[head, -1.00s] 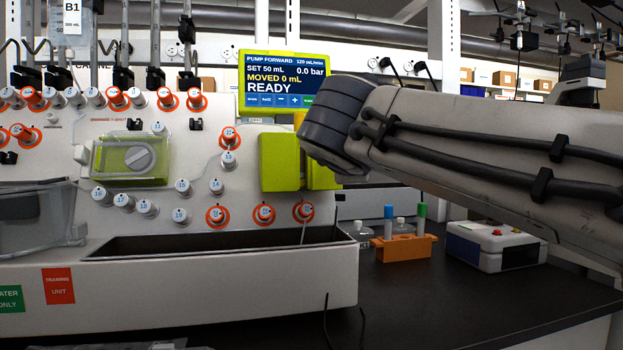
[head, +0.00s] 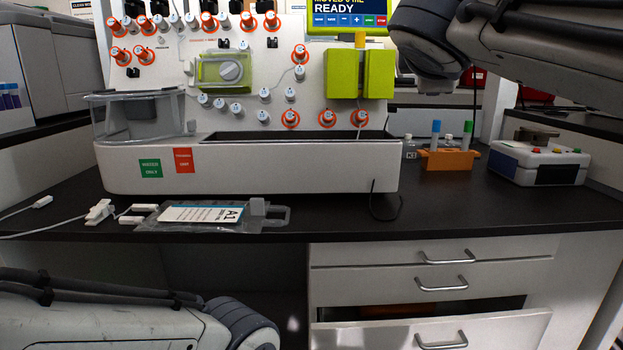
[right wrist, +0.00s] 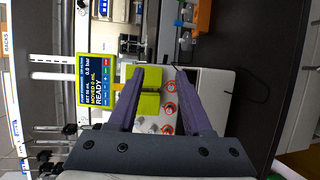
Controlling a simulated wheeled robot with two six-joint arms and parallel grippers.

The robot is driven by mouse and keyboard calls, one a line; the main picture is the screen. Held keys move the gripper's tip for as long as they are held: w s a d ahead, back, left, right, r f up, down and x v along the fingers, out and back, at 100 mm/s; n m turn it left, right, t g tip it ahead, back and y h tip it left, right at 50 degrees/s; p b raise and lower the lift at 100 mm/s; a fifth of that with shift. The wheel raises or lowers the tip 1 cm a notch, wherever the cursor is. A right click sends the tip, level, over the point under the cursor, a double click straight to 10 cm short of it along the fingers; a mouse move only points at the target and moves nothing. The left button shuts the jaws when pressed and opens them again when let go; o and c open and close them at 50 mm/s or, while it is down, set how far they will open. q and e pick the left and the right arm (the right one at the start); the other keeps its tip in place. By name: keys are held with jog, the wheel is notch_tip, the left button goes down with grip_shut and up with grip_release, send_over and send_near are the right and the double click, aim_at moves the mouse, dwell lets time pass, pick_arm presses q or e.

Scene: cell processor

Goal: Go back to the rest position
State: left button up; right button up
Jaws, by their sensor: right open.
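My right gripper (right wrist: 160,98) shows in the right wrist view with its two purple fingers apart and nothing between them. Beyond the fingers is the cell processor (head: 250,165), with its yellow-green block (right wrist: 148,103) and blue pump screen (right wrist: 97,82).
A clear bag labelled A1 (head: 208,215) with tubing lies on the black counter (head: 450,210). An orange tube rack (head: 447,160) and a white box with buttons (head: 538,163) stand at right. A lower drawer (head: 432,331) is partly open.

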jog(key=s+a+f+m+g+y+p, duration=0.1)
jog(key=s+a+f+g+y, duration=0.15)
jog(key=f, duration=0.55)
jog(key=s+a+f+g+y, duration=0.15)
jog(key=a+f, duration=0.25)
jog(key=f, duration=0.4)
jog(key=s+a+f+m+g+y+p, duration=0.1)
jog(key=s+a+f+g, duration=0.15)
jog(key=f, duration=0.45)
jog(key=s+a+f+m+g+y+p, duration=0.1)
jog(key=s+a+f+m+g, duration=0.2)
jog(key=s+f, duration=0.55)
jog(key=s+a+f+m+g+y+p, duration=0.1)
jog(key=s+f+m+g, duration=0.1)
jog(key=s+f+g, duration=0.5)
jog(key=s+r+p, duration=0.2)
jog(key=r+p, duration=1.6)
jog(key=p, duration=0.1)
jog(key=s+r+t+p, duration=0.1)
jog(key=s+r+p, duration=0.1)
jog(key=r+p, duration=1.6)
jog(key=shift+d+r+p, duration=0.15)
jog(key=shift+p, duration=0.4)
jog(key=shift+t, duration=0.25)
